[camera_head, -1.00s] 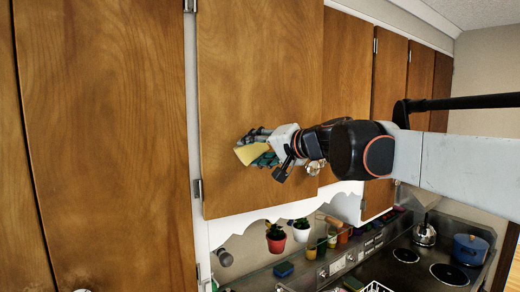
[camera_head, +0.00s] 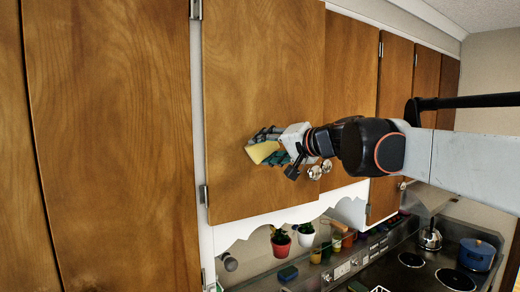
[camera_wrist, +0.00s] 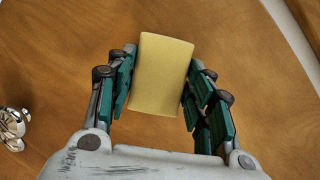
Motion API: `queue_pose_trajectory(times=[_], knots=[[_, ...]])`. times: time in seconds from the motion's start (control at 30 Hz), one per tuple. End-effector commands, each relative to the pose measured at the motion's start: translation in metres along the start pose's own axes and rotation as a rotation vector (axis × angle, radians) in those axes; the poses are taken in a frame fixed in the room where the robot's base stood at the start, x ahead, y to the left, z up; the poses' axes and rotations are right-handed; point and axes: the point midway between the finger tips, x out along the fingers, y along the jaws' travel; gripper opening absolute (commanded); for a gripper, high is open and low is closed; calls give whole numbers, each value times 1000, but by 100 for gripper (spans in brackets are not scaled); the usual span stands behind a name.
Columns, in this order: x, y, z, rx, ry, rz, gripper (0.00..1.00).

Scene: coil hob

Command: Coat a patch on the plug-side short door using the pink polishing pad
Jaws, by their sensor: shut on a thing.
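My gripper (camera_head: 268,147) is shut on a yellow pad (camera_head: 262,152); no pink pad shows. In the wrist view, the pad (camera_wrist: 162,78) sits between the teal-lined fingers of my gripper (camera_wrist: 160,88), its broad face toward the camera. The short wooden door (camera_head: 262,70) hangs above the counter, and my gripper is in front of its lower part. I cannot tell whether the pad touches the wood. I see no clear coated patch, and part of the door is hidden behind my gripper. I cannot tell which side the plug is on.
Metal knobs (camera_head: 320,170) are just right of my gripper; one knob (camera_wrist: 12,125) shows at the wrist view's left. A tall door (camera_head: 110,130) stands left. Below are potted plants (camera_head: 280,240), a kettle (camera_head: 430,237) and a blue pot (camera_head: 477,254) by the hob.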

Motion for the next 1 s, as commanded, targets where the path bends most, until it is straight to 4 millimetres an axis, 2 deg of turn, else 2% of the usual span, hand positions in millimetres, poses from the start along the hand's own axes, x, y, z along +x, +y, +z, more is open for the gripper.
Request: queue_pose_trajectory(times=[0.1,0.37,0.73,1.0], knots=[[-3,5,-8,1,0,0,29],[-5,10,-14,0,0,0,29],[-13,25,-37,0,0,1,29],[-15,30,-44,0,0,0,29]])
